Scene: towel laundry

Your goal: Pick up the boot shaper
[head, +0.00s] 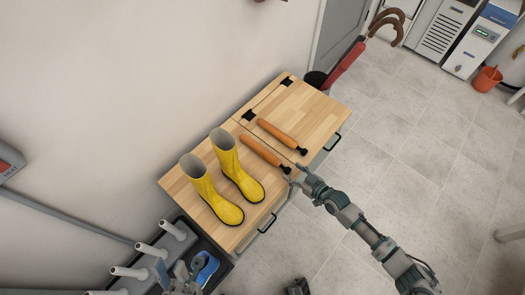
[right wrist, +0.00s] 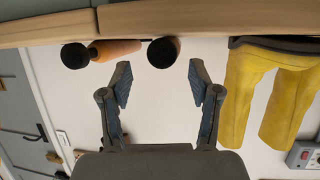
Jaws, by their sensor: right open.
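Two boot shapers, orange-brown cylinders with black ends, lie on the wooden cabinet top. The nearer boot shaper (head: 260,150) is beside the yellow boots; the farther boot shaper (head: 280,134) lies beyond it. My right gripper (head: 292,178) is at the cabinet's front edge, close to the nearer shaper's black end. In the right wrist view, which looks upside down, my right gripper (right wrist: 158,75) is open and empty, with a shaper's black end (right wrist: 163,52) between and beyond its fingers. My left gripper (head: 182,276) is low at the left; its fingers are unclear.
A pair of yellow boots (head: 236,168) stands upright on the wooden cabinet top (head: 318,102), left of the shapers. A dark rack with white pegs (head: 173,229) and a blue item (head: 207,268) is at lower left. Tiled floor (head: 400,160) is open at right.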

